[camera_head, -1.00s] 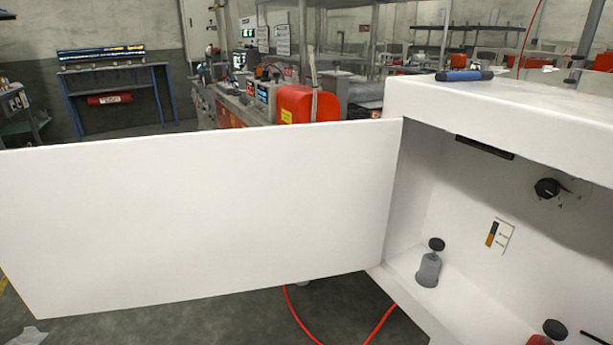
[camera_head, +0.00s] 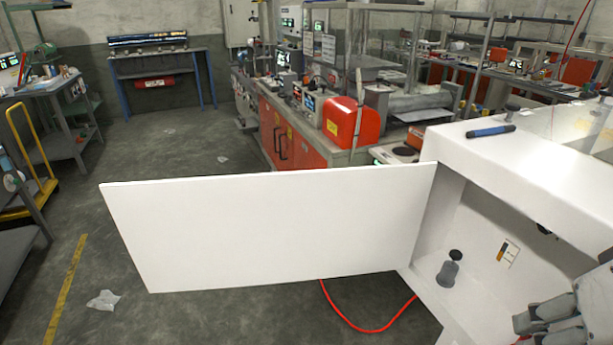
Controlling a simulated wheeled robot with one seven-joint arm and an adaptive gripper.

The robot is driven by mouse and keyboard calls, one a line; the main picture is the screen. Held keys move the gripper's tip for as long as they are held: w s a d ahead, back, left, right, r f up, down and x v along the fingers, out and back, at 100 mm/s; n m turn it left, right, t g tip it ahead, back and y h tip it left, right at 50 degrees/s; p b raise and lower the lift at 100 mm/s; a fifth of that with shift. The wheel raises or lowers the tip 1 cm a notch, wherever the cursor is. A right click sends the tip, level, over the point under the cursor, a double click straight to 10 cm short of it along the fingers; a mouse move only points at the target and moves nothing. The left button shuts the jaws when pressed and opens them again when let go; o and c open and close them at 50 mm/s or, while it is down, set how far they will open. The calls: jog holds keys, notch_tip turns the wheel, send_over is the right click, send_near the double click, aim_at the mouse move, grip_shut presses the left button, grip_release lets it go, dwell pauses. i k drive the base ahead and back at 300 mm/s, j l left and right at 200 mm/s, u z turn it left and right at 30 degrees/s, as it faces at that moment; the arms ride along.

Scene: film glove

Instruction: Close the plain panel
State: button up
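The plain panel (camera_head: 270,228) is a flat white door. It stands wide open, reaching left from the left edge of the white cabinet (camera_head: 480,150). The cabinet's inside shows at right, with a grey bottle with a black cap (camera_head: 449,272) on its floor and a small label on its back wall. My gripper (camera_head: 545,325) is at the lower right corner, in front of the cabinet opening and well apart from the panel. It is partly cut off by the frame edge, and I cannot tell whether its fingers are open or shut.
A blue-and-black tool (camera_head: 490,131) lies on the cabinet top. A red hose (camera_head: 365,328) runs on the floor under the panel. A red-fronted workbench (camera_head: 300,135) stands behind it. Shelves and a yellow cart (camera_head: 30,160) stand at left. Floor left of the panel is mostly clear.

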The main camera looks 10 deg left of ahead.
aim_at(212, 232)
jog(key=j+u, duration=0.15)
jog(key=u, duration=1.75)
jog(key=i+u, duration=0.3)
jog(key=i, duration=1.6)
jog(key=i+j+z, duration=0.15)
jog(key=i, duration=1.85)
jog(key=z, duration=0.45)
jog(key=i+z, duration=0.1)
jog(key=z, duration=0.35)
jog(key=j+z, duration=0.1)
jog(key=z, duration=0.35)
jog(key=i+j+z, duration=0.1)
jog(key=z, duration=0.35)
